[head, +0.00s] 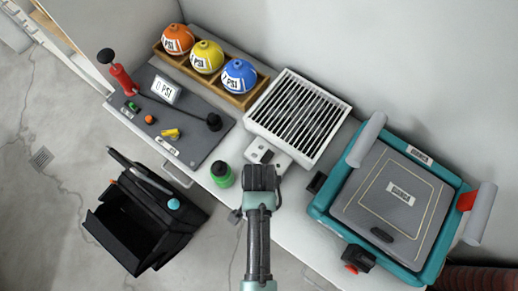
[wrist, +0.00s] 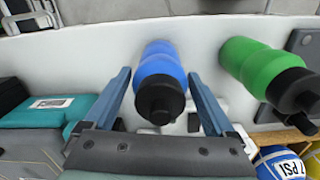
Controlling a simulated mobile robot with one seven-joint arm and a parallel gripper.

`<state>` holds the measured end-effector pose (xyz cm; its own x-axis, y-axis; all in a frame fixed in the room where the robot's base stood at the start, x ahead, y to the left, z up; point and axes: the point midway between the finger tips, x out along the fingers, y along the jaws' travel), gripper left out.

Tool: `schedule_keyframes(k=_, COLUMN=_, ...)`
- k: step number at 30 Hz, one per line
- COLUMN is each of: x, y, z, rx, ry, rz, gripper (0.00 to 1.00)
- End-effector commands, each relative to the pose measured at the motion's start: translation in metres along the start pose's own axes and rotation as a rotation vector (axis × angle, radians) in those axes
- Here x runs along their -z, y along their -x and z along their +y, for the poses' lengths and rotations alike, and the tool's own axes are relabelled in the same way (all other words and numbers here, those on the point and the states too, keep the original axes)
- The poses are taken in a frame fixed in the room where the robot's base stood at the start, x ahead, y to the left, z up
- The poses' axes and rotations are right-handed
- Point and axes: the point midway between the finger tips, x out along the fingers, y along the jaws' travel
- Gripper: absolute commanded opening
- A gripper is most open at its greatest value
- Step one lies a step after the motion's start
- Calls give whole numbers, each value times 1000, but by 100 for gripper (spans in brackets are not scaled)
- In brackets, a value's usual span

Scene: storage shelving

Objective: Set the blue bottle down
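The blue bottle with a black cap (wrist: 160,80) is between the two fingers of my gripper (wrist: 158,76) in the wrist view. The fingers are spread, with a narrow gap visible on each side of the bottle. The bottle looks upright on the white tabletop (wrist: 95,50), about as large as the green bottle, though its base contact is not clear. In the head view my gripper (head: 262,178) is over the front of the white table (head: 300,205), and it hides the blue bottle.
A green bottle (head: 222,175) stands just left of my gripper; it also shows in the wrist view (wrist: 262,68). A white grille box (head: 298,117) is behind, a teal case (head: 322,208) to the right. A black toolbox (head: 140,215) is on the floor, lower left.

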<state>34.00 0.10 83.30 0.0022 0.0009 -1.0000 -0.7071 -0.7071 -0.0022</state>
Motion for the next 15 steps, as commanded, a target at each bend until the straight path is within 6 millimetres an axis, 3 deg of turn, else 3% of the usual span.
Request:
schedule_keyframes(k=9, x=0, y=2, z=0, rx=0, ry=0, rz=0, gripper=100)
schedule_keyframes(k=15, x=0, y=24, z=0, rx=2, ry=0, rz=2, gripper=100)
